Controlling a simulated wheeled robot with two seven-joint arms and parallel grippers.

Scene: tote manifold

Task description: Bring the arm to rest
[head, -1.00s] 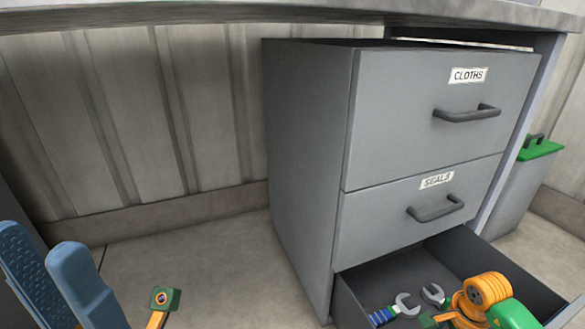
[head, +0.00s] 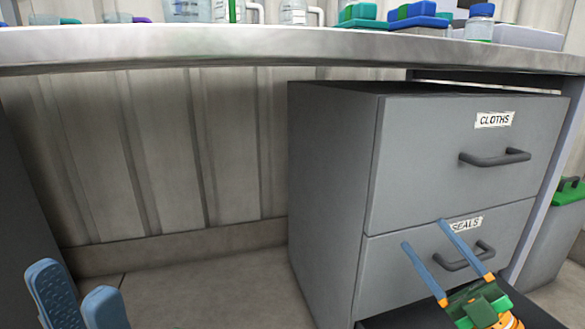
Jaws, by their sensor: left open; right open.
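My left gripper (head: 76,288) shows at the lower left, its two blue fingers apart with nothing between them, over the floor. My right gripper (head: 424,234) shows at the lower right, its two long blue fingers spread apart and empty. It is in front of the SEALS drawer, and its fingers overlap the drawer's front and handle in the picture. I cannot tell whether they touch it. Its green and orange wrist covers part of the open bottom drawer (head: 385,321), whose contents are hidden or out of view.
The grey cabinet has a shut CLOTHS drawer (head: 420,180) and a shut SEALS drawer (head: 385,270). The worktop (head: 220,48) overhangs it, with jugs and blue and green items on top. A grey bin with a green lid (head: 568,194) stands at right. Floor left of the cabinet is clear.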

